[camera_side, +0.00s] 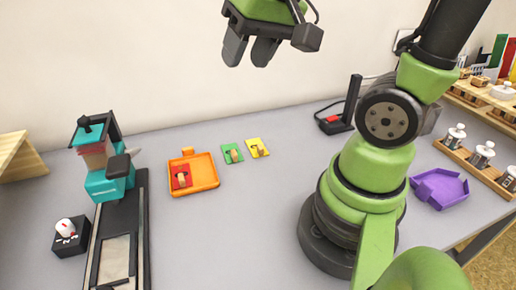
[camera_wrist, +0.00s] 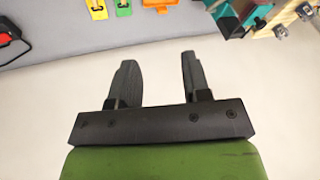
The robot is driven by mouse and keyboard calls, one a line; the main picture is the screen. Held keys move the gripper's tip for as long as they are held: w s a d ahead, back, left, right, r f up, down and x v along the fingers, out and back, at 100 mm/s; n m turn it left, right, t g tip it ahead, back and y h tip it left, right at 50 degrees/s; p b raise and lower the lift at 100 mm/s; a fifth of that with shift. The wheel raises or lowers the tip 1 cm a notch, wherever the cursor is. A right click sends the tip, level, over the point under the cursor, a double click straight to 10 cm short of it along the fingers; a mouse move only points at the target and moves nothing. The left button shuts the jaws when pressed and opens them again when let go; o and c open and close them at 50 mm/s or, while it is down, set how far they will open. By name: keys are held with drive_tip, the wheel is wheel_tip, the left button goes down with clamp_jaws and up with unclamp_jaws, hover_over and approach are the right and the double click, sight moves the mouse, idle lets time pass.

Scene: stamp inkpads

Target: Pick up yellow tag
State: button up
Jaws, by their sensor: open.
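The yellow tag (camera_side: 257,148) lies flat on the grey table, with a small tan handle on it. In the wrist view the yellow tag (camera_wrist: 97,9) shows at the top edge, partly cut off. My gripper (camera_side: 249,52) is high above the table, in front of the wall, well apart from the tag. In the wrist view my gripper (camera_wrist: 158,70) has its two fingers spread with nothing between them.
A green tag (camera_side: 232,154) lies just left of the yellow one. An orange tray (camera_side: 204,170) holds a red tag (camera_side: 180,177). A teal and black stamping device (camera_side: 108,180) stands further left. A purple tray (camera_side: 440,189) is at right. The table's front middle is clear.

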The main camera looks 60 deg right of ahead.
drive_tip(key=w+d+f+m+g, duration=0.25)
drive_tip(key=w+d+f, duration=0.25)
drive_tip(key=d+f, duration=0.45)
drive_tip(key=g, duration=0.3)
approach(259, 142)
drive_tip(key=shift+m+t, duration=0.25)
drive_tip(key=a, duration=0.1)
drive_tip(key=s+a+f, duration=0.1)
drive_tip(key=a, duration=0.1)
drive_tip(key=s+a, duration=0.1)
drive_tip(key=shift+s+a+f, duration=0.1)
drive_tip(key=shift+a+f, duration=0.05)
drive_tip(key=shift+a, duration=0.05)
wheel_tip(259, 142, down, 6)
drive_tip(key=shift+d+r, duration=0.15)
drive_tip(key=shift+d, duration=0.05)
clamp_jaws()
